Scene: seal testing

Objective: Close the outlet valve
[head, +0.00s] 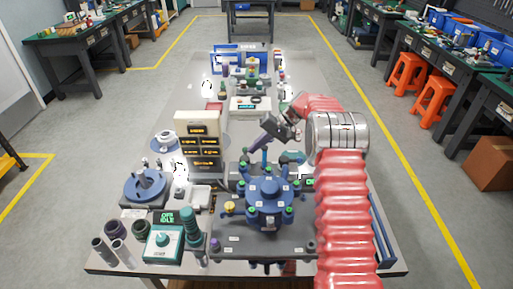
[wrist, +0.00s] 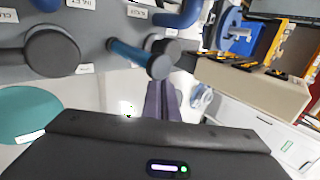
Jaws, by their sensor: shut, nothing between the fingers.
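A blue test fixture (head: 268,192) with several ports stands on a grey plate at the table's near middle. A blue lever (head: 265,156) rises behind it; the wrist view shows a blue lever (wrist: 128,54) with a dark round end. A label reading INLET (wrist: 86,3) is above it in that view. I cannot make out an outlet label, so I cannot tell which handle is the outlet valve. My gripper (head: 252,148) is shut and empty, its purple fingers beside the blue lever. In the wrist view the fingertips (wrist: 164,88) are just below the lever's end; contact is unclear.
A beige instrument (head: 197,124) with orange displays stands left of my gripper. A teal control box (head: 163,244), a blue round device (head: 146,187) and dark cylinders (head: 103,248) crowd the near left. A teal disc (wrist: 25,112) is at the wrist view's left.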

